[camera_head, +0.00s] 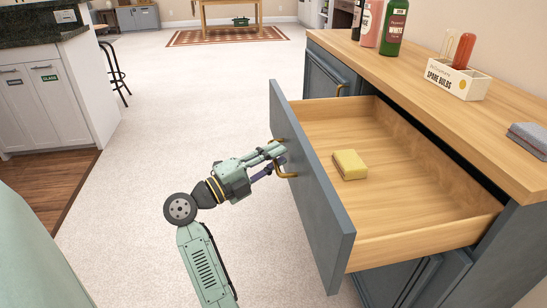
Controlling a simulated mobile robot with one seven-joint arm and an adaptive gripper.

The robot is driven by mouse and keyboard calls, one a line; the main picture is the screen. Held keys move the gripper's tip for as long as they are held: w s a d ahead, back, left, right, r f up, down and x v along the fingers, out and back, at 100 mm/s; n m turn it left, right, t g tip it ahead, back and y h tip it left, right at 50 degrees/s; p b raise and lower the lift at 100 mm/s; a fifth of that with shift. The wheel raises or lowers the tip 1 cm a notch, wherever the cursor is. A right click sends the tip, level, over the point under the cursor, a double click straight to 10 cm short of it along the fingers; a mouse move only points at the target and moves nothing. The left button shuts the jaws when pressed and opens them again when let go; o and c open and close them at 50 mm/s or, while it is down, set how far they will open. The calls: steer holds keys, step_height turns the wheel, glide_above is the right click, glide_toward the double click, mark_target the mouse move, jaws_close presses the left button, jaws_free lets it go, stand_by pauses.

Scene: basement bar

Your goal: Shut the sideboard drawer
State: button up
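The sideboard (335,62) is blue-grey with a wooden top, at the right. Its drawer (310,190) is pulled far out, with its blue-grey front facing left and its wooden inside showing. A yellow sponge-like block (349,165) lies on the drawer floor near the front. A brass handle (287,175) is on the drawer front. My gripper (281,155) is at the handle, its fingertips close to the drawer front. The fingers overlap the handle in this view, so whether they touch or grip it is unclear.
On the sideboard top stand bottles (392,27) and a box of bulbs marked "SPARE BULBS" (457,79). A grey folded cloth (530,138) lies at the right. A stool (113,70) and a white cabinet (45,105) are at the left. The carpet (190,125) between is clear.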

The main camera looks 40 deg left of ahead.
jaws_close()
stand_by(0.6)
